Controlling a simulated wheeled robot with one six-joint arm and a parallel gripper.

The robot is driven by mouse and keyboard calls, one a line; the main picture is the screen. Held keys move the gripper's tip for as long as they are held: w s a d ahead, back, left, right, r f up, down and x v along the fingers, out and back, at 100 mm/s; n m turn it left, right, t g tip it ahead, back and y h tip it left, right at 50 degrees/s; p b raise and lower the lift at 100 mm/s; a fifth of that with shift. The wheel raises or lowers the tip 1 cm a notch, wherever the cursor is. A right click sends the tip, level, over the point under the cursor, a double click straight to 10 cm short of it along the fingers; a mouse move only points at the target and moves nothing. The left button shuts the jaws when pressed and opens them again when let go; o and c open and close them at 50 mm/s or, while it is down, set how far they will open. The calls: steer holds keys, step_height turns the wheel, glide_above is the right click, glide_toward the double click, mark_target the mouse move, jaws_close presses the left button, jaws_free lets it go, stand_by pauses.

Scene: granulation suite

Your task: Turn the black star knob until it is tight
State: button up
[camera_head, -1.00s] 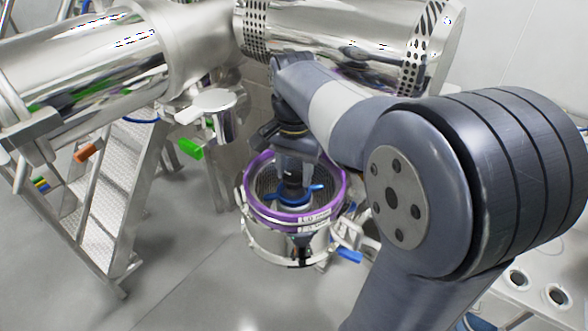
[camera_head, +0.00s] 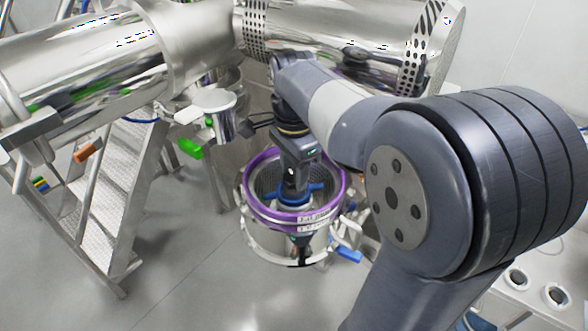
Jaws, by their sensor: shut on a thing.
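My gripper (camera_head: 293,191) points straight down into a round steel sieve vessel (camera_head: 262,238) with a purple rim (camera_head: 268,214). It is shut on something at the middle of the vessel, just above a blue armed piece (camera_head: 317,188). The fingertips and the gripped thing are small and mostly hidden by the gripper body. I cannot make out the black star knob's shape; it seems to be hidden between the jaws. The blue arms show on both sides of the gripper, inside the rim.
Large polished steel machines fill the back. A steel pipe outlet with a round cap (camera_head: 212,101) stands close left of my wrist. Metal steps (camera_head: 110,190) are at the left. A blue handle (camera_head: 349,255) sticks out at the vessel's right. The floor in front is clear.

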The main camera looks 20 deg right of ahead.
mark_target(294, 176)
stand_by(0.3)
steer(key=o, duration=1)
steer(key=shift+r, duration=0.1)
step_height(294, 176, up, 11)
steer(key=shift+f+b, duration=0.2)
steer(key=shift+b, duration=0.3)
steer(key=shift+f, duration=0.1)
step_height(294, 176, down, 11)
steer(key=shift+r+p, duration=0.2)
steer(key=shift+p, duration=0.3)
